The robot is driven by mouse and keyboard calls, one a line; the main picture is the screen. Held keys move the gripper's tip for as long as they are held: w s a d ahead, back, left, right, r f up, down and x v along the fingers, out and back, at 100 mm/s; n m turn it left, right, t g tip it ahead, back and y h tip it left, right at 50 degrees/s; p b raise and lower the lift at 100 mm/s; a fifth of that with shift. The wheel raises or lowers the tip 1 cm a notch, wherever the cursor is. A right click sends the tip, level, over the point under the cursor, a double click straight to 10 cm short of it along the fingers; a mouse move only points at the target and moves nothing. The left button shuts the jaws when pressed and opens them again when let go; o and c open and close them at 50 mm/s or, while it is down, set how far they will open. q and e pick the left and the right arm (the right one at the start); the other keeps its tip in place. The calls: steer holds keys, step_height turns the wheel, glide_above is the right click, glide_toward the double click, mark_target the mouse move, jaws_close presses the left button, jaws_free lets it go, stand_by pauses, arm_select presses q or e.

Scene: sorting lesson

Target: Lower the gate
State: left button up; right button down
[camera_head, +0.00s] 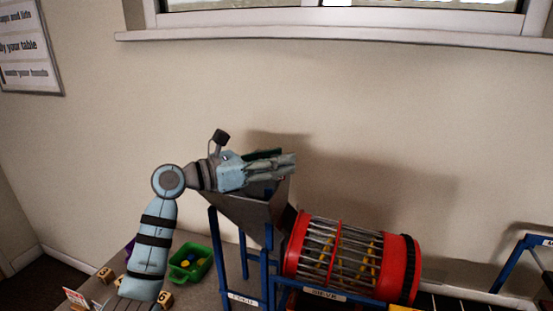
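My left gripper (289,165) is over the mouth of a grey metal hopper (248,211), its fingers pointing right. Its fingers overlap in this view, so I cannot tell whether they are open or shut, or whether they touch the hopper. A dark green piece (264,154) shows just behind the fingers; I cannot tell what it belongs to. A dark part sits between the hopper and a red barred drum (340,250) on the right. I cannot make out clearly which part is the gate. My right gripper is not in view.
Blue legs (215,249) hold up the hopper. A green bin (190,262) with small coloured pieces stands at the lower left, with wooden blocks (105,274) near it. Another blue frame (507,268) stands at the right. The wall is close behind.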

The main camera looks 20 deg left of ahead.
arm_select(q)
steer(key=shift+s+a, duration=0.1)
steer(key=v, duration=1.2)
